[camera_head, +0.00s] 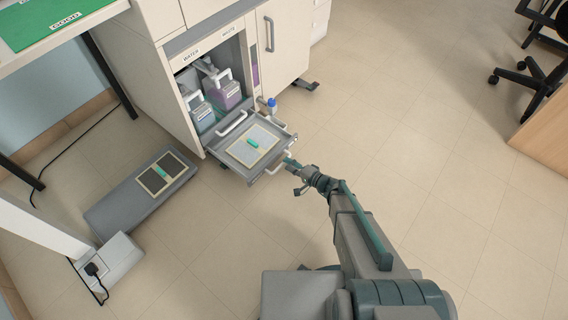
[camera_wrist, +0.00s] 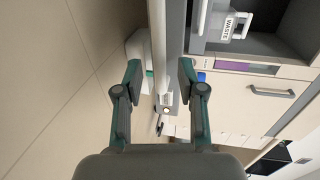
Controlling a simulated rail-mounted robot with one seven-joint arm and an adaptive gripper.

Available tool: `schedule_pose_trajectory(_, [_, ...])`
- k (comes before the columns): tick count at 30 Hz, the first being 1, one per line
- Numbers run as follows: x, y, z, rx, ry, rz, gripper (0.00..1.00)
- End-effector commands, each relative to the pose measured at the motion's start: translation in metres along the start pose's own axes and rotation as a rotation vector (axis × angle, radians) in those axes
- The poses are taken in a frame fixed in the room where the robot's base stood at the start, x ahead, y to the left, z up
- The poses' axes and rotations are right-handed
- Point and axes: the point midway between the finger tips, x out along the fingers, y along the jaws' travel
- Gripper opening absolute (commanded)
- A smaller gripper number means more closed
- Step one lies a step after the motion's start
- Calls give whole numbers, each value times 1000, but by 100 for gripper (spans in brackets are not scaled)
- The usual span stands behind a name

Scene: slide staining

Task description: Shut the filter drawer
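The filter drawer (camera_head: 236,153) is pulled out from the lower cabinet. A pale square filter pad (camera_head: 262,136) with a small green piece (camera_head: 253,143) lies in it. A light front handle (camera_head: 279,164) sticks out from its front. My gripper (camera_head: 291,164) is at that front, close to the handle. In the wrist view my gripper (camera_wrist: 161,80) is open, its two fingers apart. The grey drawer edge (camera_wrist: 172,30) and part of the pale handle (camera_wrist: 135,45) show between and beyond the fingers. I cannot tell whether a finger touches the handle.
A grey step (camera_head: 120,210) with a dark framed pad lies on the floor at left.

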Motion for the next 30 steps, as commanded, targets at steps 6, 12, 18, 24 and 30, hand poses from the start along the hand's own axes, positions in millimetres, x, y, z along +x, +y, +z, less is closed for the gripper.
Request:
schedule_pose_trajectory(6, [27, 1, 0, -1, -2, 0, 39])
schedule_pose_trajectory(12, [34, 0, 0, 0, 0, 0, 39])
schedule_pose_trajectory(18, [34, 0, 0, 0, 0, 0, 39])
schedule_pose_trajectory(24, [34, 0, 0, 0, 0, 1, 9])
schedule_pose_trajectory(30, [33, 0, 0, 0, 0, 1, 0])
